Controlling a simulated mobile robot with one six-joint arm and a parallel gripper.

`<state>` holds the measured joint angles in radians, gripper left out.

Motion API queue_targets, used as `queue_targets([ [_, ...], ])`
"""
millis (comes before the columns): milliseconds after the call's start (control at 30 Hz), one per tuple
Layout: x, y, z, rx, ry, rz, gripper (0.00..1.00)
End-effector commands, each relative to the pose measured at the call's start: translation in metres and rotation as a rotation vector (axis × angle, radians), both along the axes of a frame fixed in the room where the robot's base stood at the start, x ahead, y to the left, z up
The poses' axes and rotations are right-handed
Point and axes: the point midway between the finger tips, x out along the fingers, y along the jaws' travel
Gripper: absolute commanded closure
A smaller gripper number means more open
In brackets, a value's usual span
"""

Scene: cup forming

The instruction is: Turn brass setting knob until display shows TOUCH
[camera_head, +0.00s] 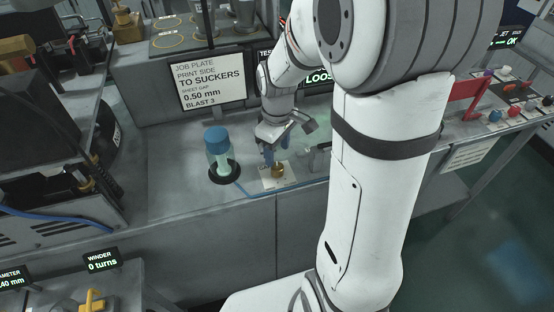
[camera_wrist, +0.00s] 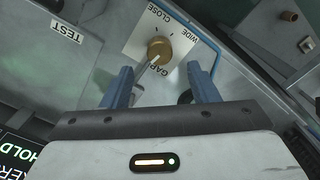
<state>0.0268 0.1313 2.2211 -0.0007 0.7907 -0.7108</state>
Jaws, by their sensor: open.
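The brass setting knob (camera_wrist: 159,50) sits on a pale plate (camera_wrist: 135,42) marked CLOSE and WIDE, with GAP-like lettering partly covered. Its pointer bar shows below it. In the wrist view my gripper (camera_wrist: 160,75) is open, its blue fingers apart on either side below the knob, not closed on it. In the head view the knob (camera_head: 278,170) is on the bench, with my gripper (camera_head: 268,155) just above and beside it. The display (camera_head: 319,77) reads "LOOS", its right part hidden behind my arm.
A job sign (camera_head: 211,82) stands behind. A blue tube runs along the bench front. A TEST label (camera_wrist: 67,33) shows in the wrist view. The bench left of the bottle is clear.

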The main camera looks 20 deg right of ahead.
Motion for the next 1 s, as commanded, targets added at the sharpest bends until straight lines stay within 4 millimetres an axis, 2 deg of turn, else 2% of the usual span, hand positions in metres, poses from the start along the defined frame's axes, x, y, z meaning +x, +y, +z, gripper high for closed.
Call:
queue_targets([
  [167,0.000,0.000,0.015,0.000,0.000,0.000,0.46],
  [500,-0.001,0.000,0.018,0.000,0.000,-0.002,0.46],
  [600,-0.006,0.001,0.024,0.000,-0.014,-0.027,0.46],
  [767,-0.032,0.003,0.049,0.004,-0.076,-0.152,0.46],
  [900,-0.067,0.006,0.073,0.021,-0.154,-0.319,0.46],
  [1000,-0.092,0.008,0.084,0.041,-0.203,-0.435,0.47],
])
